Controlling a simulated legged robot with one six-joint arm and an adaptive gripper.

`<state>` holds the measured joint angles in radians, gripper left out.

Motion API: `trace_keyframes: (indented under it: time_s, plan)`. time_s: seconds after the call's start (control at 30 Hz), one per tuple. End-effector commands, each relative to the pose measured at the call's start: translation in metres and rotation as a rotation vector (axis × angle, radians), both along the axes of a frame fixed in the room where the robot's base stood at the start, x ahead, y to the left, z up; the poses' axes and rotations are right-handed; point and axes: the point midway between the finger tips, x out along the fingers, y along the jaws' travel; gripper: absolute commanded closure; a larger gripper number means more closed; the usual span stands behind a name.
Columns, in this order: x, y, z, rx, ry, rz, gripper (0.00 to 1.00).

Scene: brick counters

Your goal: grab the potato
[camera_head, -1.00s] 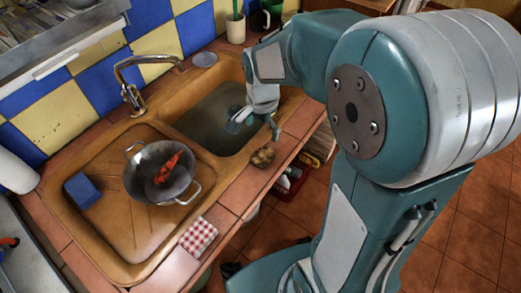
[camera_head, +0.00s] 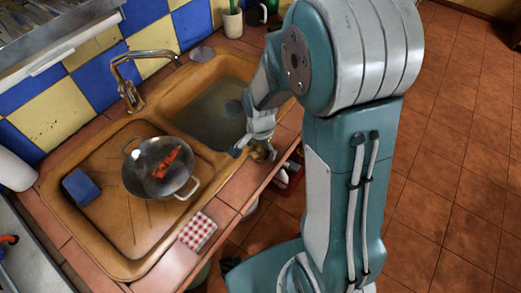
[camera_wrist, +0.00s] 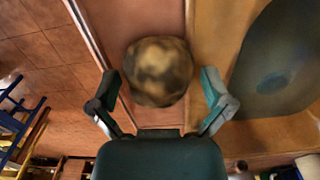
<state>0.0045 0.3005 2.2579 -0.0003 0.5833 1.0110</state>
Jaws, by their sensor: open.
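The brown, mottled potato (camera_wrist: 158,70) lies on the tiled counter edge beside the sink basin. In the wrist view it sits between the two open fingers of my gripper (camera_wrist: 158,85), with a gap on each side. In the head view my gripper (camera_head: 254,152) is right over the potato (camera_head: 262,154) and partly hides it. The fingers do not appear to touch it.
The sink basin (camera_head: 207,112) holds grey water and lies just beside the potato. A pan (camera_head: 140,180) with a red-orange item stands on the drainboard, near a blue sponge (camera_head: 81,187) and a checked cloth (camera_head: 198,231). The counter drops to a tiled floor (camera_head: 440,190).

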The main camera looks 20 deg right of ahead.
Motion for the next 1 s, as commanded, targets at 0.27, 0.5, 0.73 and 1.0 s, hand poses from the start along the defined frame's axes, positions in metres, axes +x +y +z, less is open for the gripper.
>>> trace_keyframes:
  time_s: [0.27, 0.5, 0.73, 1.0]
  plan:
    - [0.000, 0.000, 0.000, 0.000, 0.000, 0.000, 0.62]
    - [0.000, 0.000, 0.000, 0.000, 0.000, 0.000, 0.73]
    - [0.000, 0.000, 0.004, 0.000, -0.001, 0.000, 0.73]
    - [-0.004, -0.001, 0.039, 0.000, -0.005, 0.000, 0.73]
